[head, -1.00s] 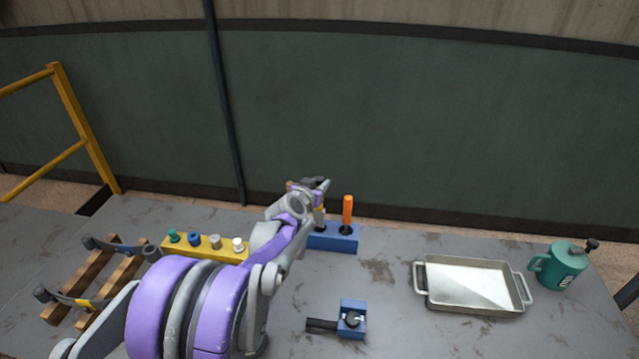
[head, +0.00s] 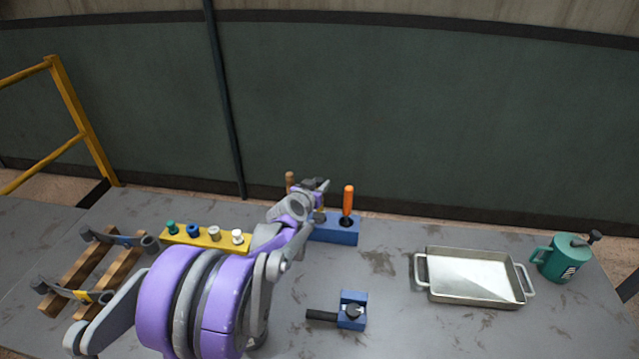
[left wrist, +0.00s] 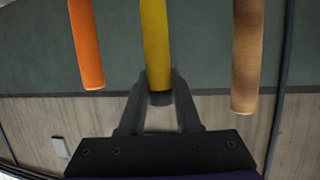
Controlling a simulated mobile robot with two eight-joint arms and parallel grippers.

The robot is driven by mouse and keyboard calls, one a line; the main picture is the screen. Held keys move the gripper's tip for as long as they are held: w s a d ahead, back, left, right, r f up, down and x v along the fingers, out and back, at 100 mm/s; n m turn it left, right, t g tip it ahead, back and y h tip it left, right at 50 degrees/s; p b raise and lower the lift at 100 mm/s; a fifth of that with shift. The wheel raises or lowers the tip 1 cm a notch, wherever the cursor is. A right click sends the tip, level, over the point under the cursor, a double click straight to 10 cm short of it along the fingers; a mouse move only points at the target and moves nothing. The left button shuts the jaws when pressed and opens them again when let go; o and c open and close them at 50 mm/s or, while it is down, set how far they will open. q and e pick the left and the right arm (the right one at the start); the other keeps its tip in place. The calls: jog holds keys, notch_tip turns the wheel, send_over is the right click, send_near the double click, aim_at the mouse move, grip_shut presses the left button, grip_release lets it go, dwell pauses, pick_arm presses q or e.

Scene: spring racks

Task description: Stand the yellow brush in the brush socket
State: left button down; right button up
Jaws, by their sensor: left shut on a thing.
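My left gripper (head: 322,187) is over the blue socket block (head: 343,232) at the back of the table. In the left wrist view the gripper (left wrist: 160,98) is shut on the end of the yellow brush's handle (left wrist: 156,45). The handle runs straight between an orange handle (left wrist: 86,45) and a brown wooden handle (left wrist: 247,55), apart from both. The orange handle (head: 348,200) stands upright in the block. The brown handle (head: 289,181) shows behind my arm. The yellow brush's lower end is hidden, so I cannot tell whether it sits in its socket.
A yellow strip (head: 206,238) with several coloured knobs and a wooden rack (head: 110,263) are at the left. A blue fixture with a black handle (head: 350,311) lies in front. A metal tray (head: 428,290) and green can (head: 562,260) are at the right. Bare tabletop lies between.

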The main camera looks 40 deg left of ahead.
pick_arm(q)
jog(key=shift+f, duration=0.15)
dwell(0.3)
jog(key=shift+f+b, duration=0.65)
jog(key=shift+f, duration=0.55)
jog(key=c, duration=0.5)
grip_release()
jog(key=v, duration=1)
jog(key=shift+s+d+r+p, duration=0.15)
jog(key=shift+s+p, duration=0.15)
jog(key=shift+s, duration=0.05)
